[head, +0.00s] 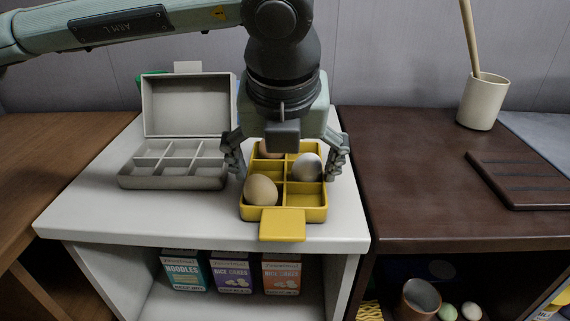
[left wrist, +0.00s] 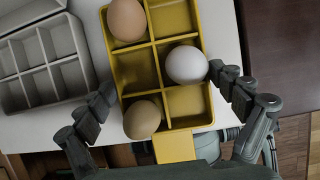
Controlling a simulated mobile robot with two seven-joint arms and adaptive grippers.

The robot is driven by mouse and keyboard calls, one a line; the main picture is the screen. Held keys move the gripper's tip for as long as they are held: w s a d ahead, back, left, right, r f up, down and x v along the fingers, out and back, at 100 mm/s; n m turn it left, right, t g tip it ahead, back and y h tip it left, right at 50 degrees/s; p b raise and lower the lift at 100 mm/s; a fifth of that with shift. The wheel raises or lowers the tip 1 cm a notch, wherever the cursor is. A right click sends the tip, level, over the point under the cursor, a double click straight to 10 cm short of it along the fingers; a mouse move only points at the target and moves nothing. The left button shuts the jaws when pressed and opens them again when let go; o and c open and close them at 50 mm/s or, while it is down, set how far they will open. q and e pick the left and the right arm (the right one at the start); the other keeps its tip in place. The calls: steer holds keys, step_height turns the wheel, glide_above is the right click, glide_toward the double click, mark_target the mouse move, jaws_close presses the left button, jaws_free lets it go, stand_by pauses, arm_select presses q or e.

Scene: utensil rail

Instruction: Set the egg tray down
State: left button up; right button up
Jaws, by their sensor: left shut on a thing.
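The yellow egg tray (head: 283,214) is at the front of the white cabinet top, its front tab at the cabinet's front edge. I cannot tell whether it touches the surface or hangs just above it. My left gripper (head: 286,168) is over it, fingers shut on its two long sides; in the left wrist view the gripper (left wrist: 162,80) also spans the tray (left wrist: 188,106). Two brown eggs (left wrist: 127,19) (left wrist: 142,120) and one white egg (left wrist: 186,64) sit in separate compartments. The other compartments look empty. My right gripper is not in view.
A grey box (head: 173,183) with empty compartments and an open lid stands close left of the tray on the white top (head: 90,213). A dark brown counter (head: 410,190) adjoins on the right, with a cream cup (head: 481,105) and dark board (head: 525,180). Food boxes (head: 231,275) stand below.

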arm_select(q)
steer(key=o, duration=0.8)
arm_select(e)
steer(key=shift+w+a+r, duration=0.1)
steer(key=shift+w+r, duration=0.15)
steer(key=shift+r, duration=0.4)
